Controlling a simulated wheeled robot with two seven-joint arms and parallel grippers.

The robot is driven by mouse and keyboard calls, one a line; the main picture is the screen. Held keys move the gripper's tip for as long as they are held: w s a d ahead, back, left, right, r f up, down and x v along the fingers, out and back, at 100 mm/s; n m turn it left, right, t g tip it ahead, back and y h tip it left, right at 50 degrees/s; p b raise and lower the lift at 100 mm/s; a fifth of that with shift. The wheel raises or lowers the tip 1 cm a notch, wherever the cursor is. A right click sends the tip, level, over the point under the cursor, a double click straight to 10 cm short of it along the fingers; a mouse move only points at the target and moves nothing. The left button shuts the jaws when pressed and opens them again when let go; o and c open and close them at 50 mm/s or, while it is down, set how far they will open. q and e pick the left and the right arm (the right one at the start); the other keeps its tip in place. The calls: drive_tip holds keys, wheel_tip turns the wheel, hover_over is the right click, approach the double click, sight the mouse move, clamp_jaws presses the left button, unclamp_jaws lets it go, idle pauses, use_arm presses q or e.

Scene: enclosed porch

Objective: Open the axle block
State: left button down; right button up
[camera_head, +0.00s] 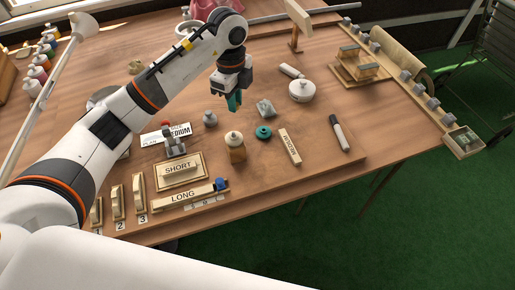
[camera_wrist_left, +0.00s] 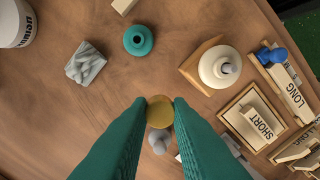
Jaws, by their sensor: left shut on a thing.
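My left gripper (camera_head: 234,103) hangs above the middle of the table. In the left wrist view its teal fingers (camera_wrist_left: 160,112) are shut on a small round brass-coloured piece (camera_wrist_left: 159,108), held at the fingertips above the table. A grey knobbed piece (camera_head: 210,118) stands on the table below and beyond the fingers. No label marks an axle block, so I cannot tell which thing it is. A wooden block with a cream knob (camera_head: 235,148) stands nearby; it also shows in the left wrist view (camera_wrist_left: 218,68). My right gripper is not in view.
Wooden pieces marked SHORT (camera_head: 179,169) and LONG (camera_head: 183,197) lie near the front edge.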

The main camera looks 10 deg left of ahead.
sight(237, 126)
use_arm(q)
drive_tip(key=shift+a+f, duration=0.15)
drive_tip(key=shift+w+f, duration=0.15)
drive_tip(key=shift+f, duration=0.05)
wheel_tip(237, 126, down, 9)
drive_tip(key=shift+r, duration=0.1)
drive_tip(key=shift+f, duration=0.4)
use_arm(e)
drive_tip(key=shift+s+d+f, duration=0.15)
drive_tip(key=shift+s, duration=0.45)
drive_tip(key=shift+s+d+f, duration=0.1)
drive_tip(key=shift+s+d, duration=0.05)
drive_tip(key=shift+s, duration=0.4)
use_arm(q)
drive_tip(key=shift+f, duration=0.2)
drive_tip(key=c, duration=1.3)
unclamp_jaws()
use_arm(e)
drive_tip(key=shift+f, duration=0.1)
